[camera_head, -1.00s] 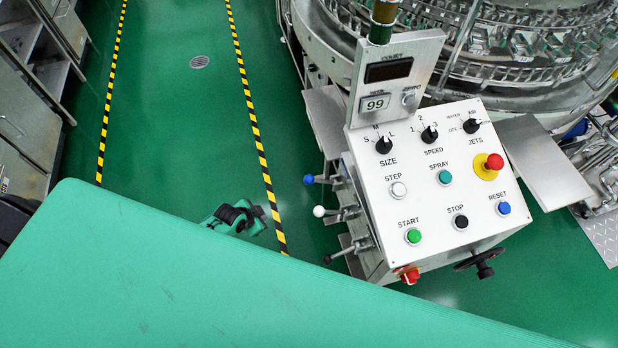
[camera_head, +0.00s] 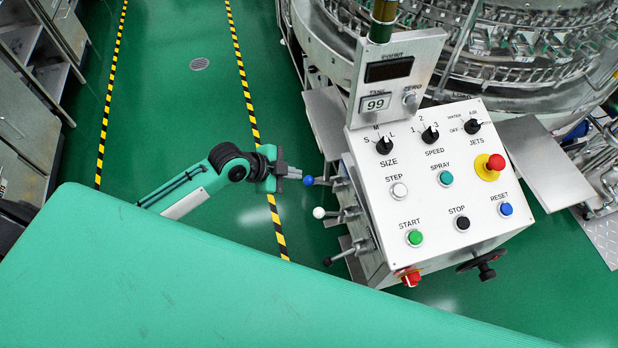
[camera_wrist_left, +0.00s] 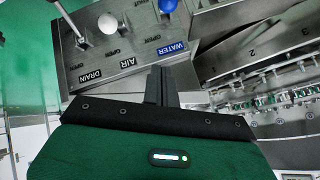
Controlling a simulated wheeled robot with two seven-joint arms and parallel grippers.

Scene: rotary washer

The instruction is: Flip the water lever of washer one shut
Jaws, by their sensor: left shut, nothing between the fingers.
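The water lever has a blue knob (camera_head: 308,180) and sticks out from the left side of the control box (camera_head: 440,185). My left gripper (camera_head: 296,174) is shut and empty, with its fingertips just left of the blue knob. I cannot tell whether they touch it. In the left wrist view the blue knob (camera_wrist_left: 168,5) is at the top edge, above the WATER plate (camera_wrist_left: 172,50), and the shut fingers (camera_wrist_left: 160,85) point toward that plate. The right gripper is not in view.
Below the water lever are the white-knobbed air lever (camera_head: 319,212) and the dark-knobbed drain lever (camera_head: 328,260). A green surface (camera_head: 200,290) fills the lower left. The washer drum (camera_head: 490,50) stands behind. Green floor left of the box is clear.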

